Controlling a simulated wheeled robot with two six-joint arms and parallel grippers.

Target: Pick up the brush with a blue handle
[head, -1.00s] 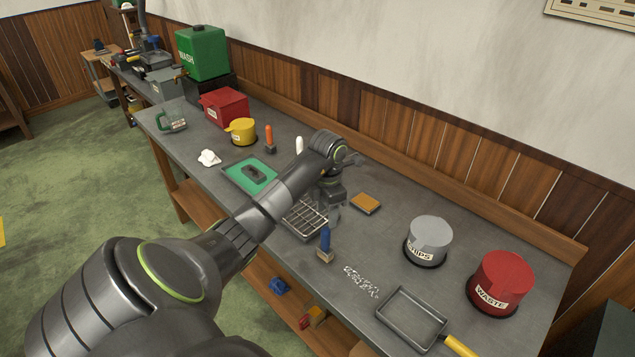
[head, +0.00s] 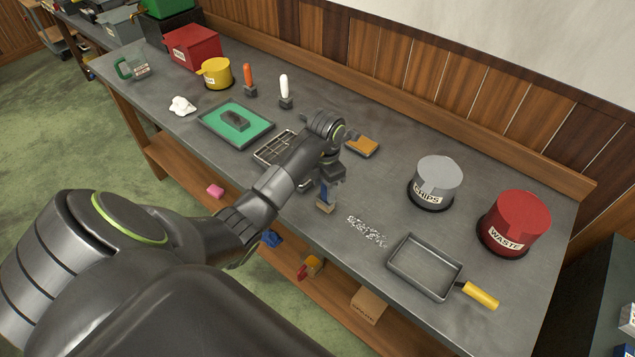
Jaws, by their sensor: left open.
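The blue-handled brush (head: 326,206) stands near the front edge of the grey bench, bristle end down. Its tan lower end shows, and most of its blue handle is hidden behind my left gripper. My left gripper (head: 329,184) is open and points down over the brush, at the top of its handle. The picture does not show clearly whether the fingers are around the handle or in front of it. My right gripper is not in view.
White chips (head: 367,231) lie right of the brush, beside a dustpan (head: 425,268) with a yellow handle. The grey chips bin (head: 436,182) and red waste bin (head: 514,222) stand farther right. A wire rack (head: 273,148) and green tray (head: 210,126) lie left. A sponge (head: 362,146) is behind.

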